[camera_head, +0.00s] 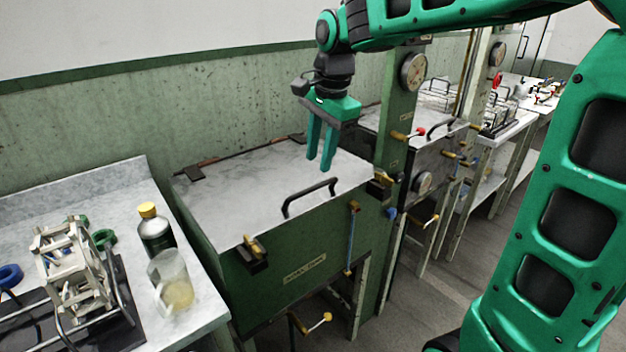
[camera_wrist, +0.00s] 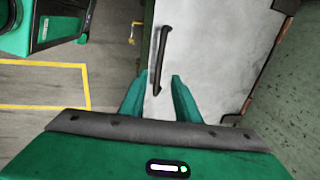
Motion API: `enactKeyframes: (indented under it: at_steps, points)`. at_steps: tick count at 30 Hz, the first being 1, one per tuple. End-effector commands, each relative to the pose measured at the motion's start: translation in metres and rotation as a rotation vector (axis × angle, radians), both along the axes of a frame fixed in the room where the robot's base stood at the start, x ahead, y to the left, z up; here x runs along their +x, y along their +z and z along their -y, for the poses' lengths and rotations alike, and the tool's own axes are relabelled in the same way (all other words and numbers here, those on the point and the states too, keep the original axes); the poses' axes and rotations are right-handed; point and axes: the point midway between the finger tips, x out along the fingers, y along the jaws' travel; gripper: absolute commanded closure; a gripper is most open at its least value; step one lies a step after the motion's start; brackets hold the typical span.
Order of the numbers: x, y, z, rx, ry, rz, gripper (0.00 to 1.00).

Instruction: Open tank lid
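The tank (camera_head: 300,262) is a green box with a flat grey metal lid (camera_head: 235,190), which lies shut on top. A black bar handle (camera_head: 308,196) stands on the lid near its front edge; it also shows in the wrist view (camera_wrist: 163,55). Hinges sit along the lid's back edge. A brass latch (camera_head: 252,248) is at the front left corner and another brass fitting (camera_head: 381,180) at the front right. My gripper (camera_head: 320,164) points down above the lid, behind the handle and apart from it. Its fingers are open and empty, also in the wrist view (camera_wrist: 160,85).
A bench (camera_head: 200,300) at the left holds a glass beaker (camera_head: 172,282), a yellow-capped bottle (camera_head: 155,228) and a metal frame (camera_head: 72,270). A green post with a gauge (camera_head: 413,72) rises right of the tank. The wall is close behind. Floor is clear at right.

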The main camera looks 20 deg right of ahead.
Motion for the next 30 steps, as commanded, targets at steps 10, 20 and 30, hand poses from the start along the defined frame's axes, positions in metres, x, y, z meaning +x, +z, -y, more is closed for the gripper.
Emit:
enactKeyframes:
  at_steps: [10,20,30]
  points:
    - [0.010,-0.057,-0.003,-0.001,0.001,-0.004,0.71]
    - [0.013,-0.073,-0.004,0.000,0.001,-0.001,0.71]
    - [0.013,-0.073,-0.004,-0.001,0.002,0.000,1.00]
